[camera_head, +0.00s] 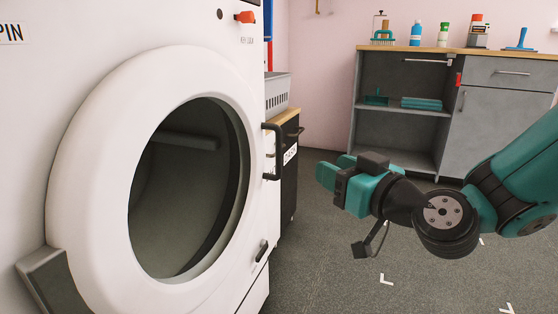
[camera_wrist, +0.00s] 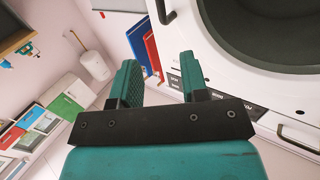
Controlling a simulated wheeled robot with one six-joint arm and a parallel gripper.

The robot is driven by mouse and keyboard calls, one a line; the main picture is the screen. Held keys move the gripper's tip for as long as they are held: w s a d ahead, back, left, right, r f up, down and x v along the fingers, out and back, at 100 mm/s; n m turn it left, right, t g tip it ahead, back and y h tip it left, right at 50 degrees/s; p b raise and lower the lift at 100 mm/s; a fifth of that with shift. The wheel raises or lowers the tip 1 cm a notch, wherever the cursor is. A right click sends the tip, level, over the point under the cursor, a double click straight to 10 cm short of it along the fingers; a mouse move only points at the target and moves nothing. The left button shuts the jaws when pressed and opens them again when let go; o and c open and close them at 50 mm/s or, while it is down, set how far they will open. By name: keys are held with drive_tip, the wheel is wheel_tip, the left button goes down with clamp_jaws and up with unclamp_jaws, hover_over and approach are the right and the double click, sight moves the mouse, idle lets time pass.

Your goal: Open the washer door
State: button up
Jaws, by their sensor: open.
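The white washer has a round door (camera_head: 85,140) with a thick white rim and dark glass; it looks shut. A dark bar handle (camera_head: 272,152) stands at the door's right edge. The door (camera_wrist: 205,60) and a black handle (camera_wrist: 163,12) also show at the top right of the wrist view. My gripper (camera_head: 332,172) is open and empty, to the right of the handle and apart from it, pointing left. In the wrist view both fingers of my gripper (camera_wrist: 158,68) are spread with nothing between them.
A small dark handle (camera_head: 262,250) sits low on the washer and a red knob (camera_head: 245,17) above. A dark cart (camera_head: 289,165) with a basket (camera_head: 278,92) stands behind the washer. A grey cabinet (camera_head: 484,110) with bottles is at the back right. Floor (camera_head: 330,255) below my gripper is clear.

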sight(281, 143)
drive_tip(key=p+x, duration=0.4)
drive_tip(key=x, duration=1.3)
drive_tip(key=shift+a, duration=0.1)
clamp_jaws()
